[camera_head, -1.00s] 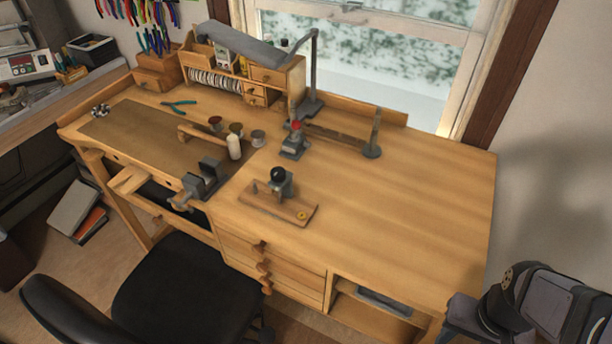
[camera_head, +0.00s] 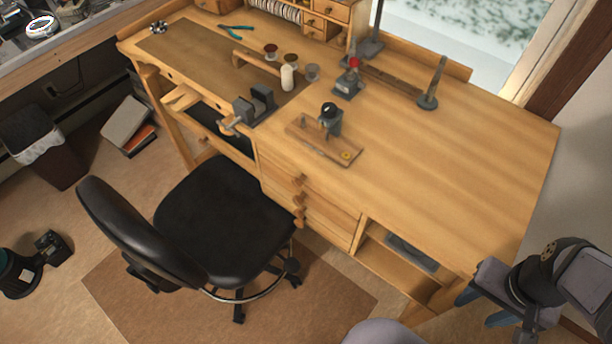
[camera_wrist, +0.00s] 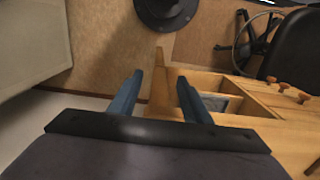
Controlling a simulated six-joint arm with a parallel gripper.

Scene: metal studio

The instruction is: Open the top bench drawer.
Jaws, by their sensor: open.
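The wooden bench (camera_head: 455,165) has a stack of three drawers under its middle. The top bench drawer (camera_head: 330,200) has a small round wooden knob (camera_head: 298,180), and its front looks flush with the bench. The lower knobs sit just beneath it. My gripper (camera_head: 484,306) is at the bench's right front corner, well right of the drawers, with blue fingers apart and nothing between them. In the wrist view my gripper (camera_wrist: 158,97) is open above the bench's end leg, and the drawer knobs (camera_wrist: 284,86) show at the right, away from the fingers.
A black office chair (camera_head: 215,225) stands in front of the bench, close to the drawers' left side. An open shelf (camera_head: 395,265) lies right of the drawers. A vise (camera_head: 250,105) and small tools stand on the benchtop.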

